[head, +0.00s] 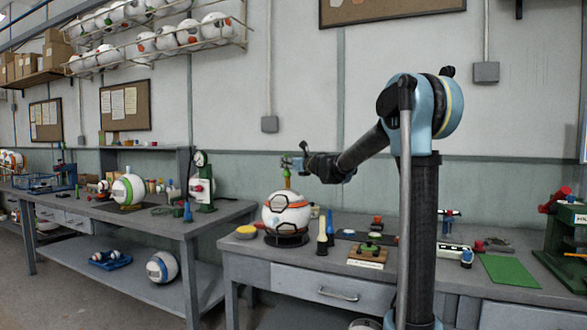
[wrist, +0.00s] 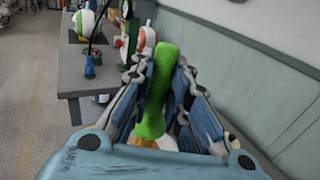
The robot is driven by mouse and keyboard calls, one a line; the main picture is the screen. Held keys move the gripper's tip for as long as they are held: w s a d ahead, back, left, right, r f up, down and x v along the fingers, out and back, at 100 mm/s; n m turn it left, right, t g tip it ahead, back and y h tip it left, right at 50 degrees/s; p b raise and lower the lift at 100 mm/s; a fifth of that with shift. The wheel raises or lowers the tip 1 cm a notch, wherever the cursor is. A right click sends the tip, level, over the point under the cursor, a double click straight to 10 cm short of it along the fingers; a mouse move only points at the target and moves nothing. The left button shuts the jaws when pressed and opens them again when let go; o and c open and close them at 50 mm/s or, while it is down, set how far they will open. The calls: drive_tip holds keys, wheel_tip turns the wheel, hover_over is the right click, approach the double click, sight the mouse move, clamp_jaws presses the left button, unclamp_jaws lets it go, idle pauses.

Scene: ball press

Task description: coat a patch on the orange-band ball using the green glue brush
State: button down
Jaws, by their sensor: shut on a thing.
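The orange-band ball (head: 287,212), white with orange and dark bands, sits on a dark round stand on the right bench. My gripper (head: 294,163) is above it, shut on the green glue brush (head: 287,172). The brush is upright, with its lower end close to the ball's top; I cannot tell whether they touch. In the wrist view the brush's green handle (wrist: 158,90) runs between the fingers of my gripper (wrist: 157,88). A white and orange patch, likely the ball, shows below the handle; the fingers hide most of it.
A yellow round item (head: 246,232) lies left of the ball. A green mat (head: 509,270) and a green press (head: 566,240) are farther right. Another bench (head: 150,222) stands at left.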

drive_tip(key=shift+w+a+f, duration=0.15)
drive_tip(key=shift+a+f, duration=0.05)
drive_tip(key=shift+a, duration=0.25)
drive_tip(key=shift+w+a+f, duration=0.1)
drive_tip(key=shift+a+f, duration=0.1)
drive_tip(key=shift+a, duration=0.2)
drive_tip(key=s+d, duration=0.1)
drive_tip(key=d, duration=0.4)
wheel_tip(320, 180, up, 8)
drive_tip(key=shift+a, duration=0.15)
drive_tip(key=shift+s, duration=0.1)
idle(0.4)
